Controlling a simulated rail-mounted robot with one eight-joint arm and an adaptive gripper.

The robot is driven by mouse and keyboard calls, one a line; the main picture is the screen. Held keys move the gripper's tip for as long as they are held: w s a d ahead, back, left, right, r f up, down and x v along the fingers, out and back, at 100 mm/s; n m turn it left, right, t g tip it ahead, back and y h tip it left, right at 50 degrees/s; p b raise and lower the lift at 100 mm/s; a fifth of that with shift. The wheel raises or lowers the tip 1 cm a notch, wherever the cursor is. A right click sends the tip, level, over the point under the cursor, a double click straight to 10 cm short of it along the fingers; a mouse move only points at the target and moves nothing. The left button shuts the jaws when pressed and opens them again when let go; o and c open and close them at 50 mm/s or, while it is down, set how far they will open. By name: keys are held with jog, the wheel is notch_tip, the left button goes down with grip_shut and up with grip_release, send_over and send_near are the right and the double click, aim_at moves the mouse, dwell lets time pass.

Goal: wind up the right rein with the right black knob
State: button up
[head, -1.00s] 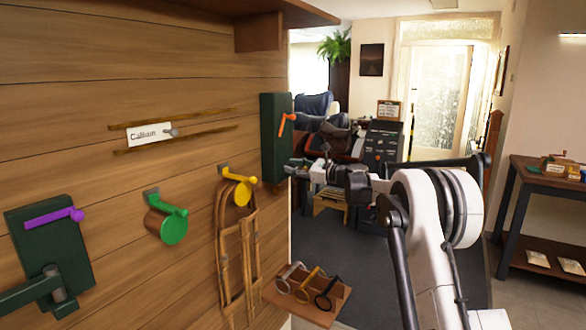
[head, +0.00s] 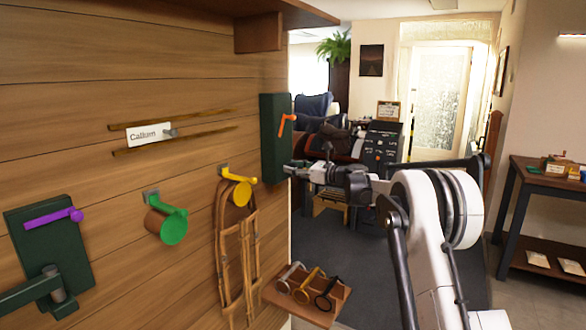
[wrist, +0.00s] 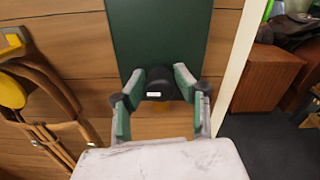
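A dark green box (head: 276,140) with an orange crank (head: 286,124) is fixed at the right end of the wooden wall. My gripper (head: 289,170) is at the box's lower right side. In the wrist view, a black knob (wrist: 160,82) with a small white mark lies between the fingers of my gripper (wrist: 158,86), in front of the green box (wrist: 160,35). The fingers stand close on both sides of the knob; whether they press on it cannot be made out. The rein itself cannot be made out here.
Open floor lies beyond.

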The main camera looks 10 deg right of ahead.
jog(key=shift+o, duration=1.2)
jog(key=v, duration=1.2)
